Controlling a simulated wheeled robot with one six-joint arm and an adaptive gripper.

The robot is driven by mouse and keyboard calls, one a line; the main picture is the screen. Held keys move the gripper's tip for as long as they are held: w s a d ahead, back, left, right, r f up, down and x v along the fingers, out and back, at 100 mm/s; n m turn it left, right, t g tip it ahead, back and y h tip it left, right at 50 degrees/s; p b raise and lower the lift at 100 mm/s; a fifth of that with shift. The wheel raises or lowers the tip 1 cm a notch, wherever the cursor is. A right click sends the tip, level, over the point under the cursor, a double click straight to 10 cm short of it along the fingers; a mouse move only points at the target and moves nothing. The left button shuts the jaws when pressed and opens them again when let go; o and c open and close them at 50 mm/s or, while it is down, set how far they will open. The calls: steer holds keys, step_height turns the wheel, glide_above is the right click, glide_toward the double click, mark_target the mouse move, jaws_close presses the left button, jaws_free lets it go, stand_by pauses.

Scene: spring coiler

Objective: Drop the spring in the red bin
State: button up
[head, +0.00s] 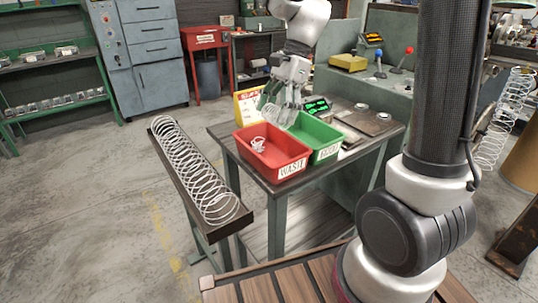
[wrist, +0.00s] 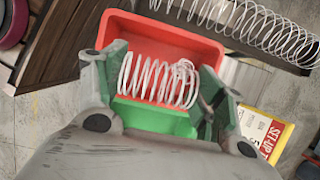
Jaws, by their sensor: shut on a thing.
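A silvery coil spring (wrist: 150,82) lies crosswise between the two green-padded fingers of my gripper (wrist: 163,80). In the head view my gripper (head: 282,102) is above the bins, and the spring (head: 274,116) shows faintly below its fingers. The red bin (head: 288,168), labelled WASTE, stands on the table with a small tangled spring (head: 259,145) inside. In the wrist view the red bin (wrist: 135,28) is behind the held spring, with the green bin (wrist: 140,117) partly hidden below it.
The green bin (head: 327,153) stands against the red bin's right side. A yellow sign (head: 247,108) stands behind the bins. A long trough (head: 190,190) holding a long coil lies left of the table (head: 232,148). A panel and instruments occupy the table's right side.

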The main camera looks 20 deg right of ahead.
steer(key=shift+f, duration=0.65)
steer(key=o, duration=1.2)
steer(key=shift+c, duration=0.2)
steer(key=v, duration=1.2)
